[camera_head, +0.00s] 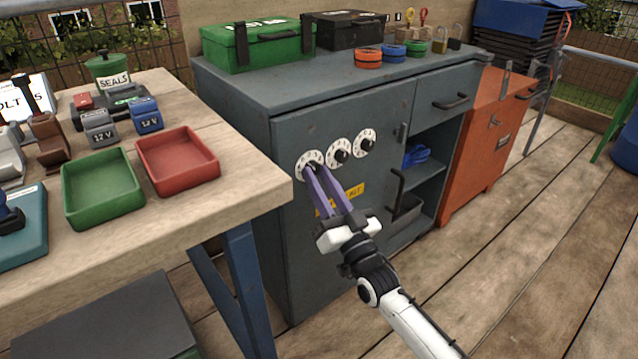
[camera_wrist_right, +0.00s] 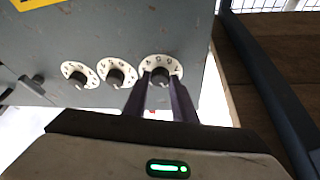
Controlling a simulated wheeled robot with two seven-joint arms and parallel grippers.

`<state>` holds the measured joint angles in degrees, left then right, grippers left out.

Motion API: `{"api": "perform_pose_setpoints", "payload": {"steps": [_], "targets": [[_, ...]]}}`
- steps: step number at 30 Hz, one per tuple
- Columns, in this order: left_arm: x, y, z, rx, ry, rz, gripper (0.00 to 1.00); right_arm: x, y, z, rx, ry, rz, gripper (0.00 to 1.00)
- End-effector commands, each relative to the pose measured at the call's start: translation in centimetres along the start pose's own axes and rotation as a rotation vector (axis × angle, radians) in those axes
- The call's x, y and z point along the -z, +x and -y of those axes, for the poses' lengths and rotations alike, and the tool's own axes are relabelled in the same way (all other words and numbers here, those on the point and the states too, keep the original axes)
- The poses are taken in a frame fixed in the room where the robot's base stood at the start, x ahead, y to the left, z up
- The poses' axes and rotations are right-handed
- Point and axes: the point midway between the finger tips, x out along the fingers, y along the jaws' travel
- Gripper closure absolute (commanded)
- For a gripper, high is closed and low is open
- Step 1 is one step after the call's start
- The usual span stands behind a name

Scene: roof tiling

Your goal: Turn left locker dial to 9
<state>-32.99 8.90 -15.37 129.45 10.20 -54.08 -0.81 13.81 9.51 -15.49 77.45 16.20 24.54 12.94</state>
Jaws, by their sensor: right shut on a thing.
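The left locker dial (camera_head: 308,161) is a round white number plate with a dark knob, leftmost of three dials on the grey locker door. My right gripper (camera_head: 313,173) reaches up to it from below right, its two purple fingers shut on the knob. In the wrist view the left dial (camera_wrist_right: 160,70) appears on the right side, with the fingertips (camera_wrist_right: 160,80) either side of its knob. The numbers are partly hidden by the fingers and too small to read surely. The middle dial (camera_head: 339,152) and right dial (camera_head: 364,143) are untouched. My left gripper is not in view.
A yellow label (camera_head: 352,191) sits below the dials, and a dark door handle (camera_head: 396,190) stands out to the right. A wooden table (camera_head: 240,190) with red and green trays juts out on the left. The locker top (camera_head: 300,88) holds toolboxes and tape rolls.

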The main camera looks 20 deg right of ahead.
Motion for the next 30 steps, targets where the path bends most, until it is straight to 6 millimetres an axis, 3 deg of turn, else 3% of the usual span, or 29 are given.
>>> {"api": "perform_pose_setpoints", "payload": {"steps": [23,24,26,30], "targets": [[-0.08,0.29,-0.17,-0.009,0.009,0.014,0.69,-0.03,-0.01,-0.15,0.047,-0.104,-0.003,0.98],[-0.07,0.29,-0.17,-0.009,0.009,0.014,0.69,-0.03,-0.01,-0.15,0.047,-0.103,-0.003,0.69],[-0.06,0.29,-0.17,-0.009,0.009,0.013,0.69,-0.03,-0.01,-0.15,0.046,-0.103,-0.003,0.59],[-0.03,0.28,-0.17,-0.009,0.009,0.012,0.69,-0.03,-0.01,-0.15,0.046,-0.103,-0.003,0.57]]}}
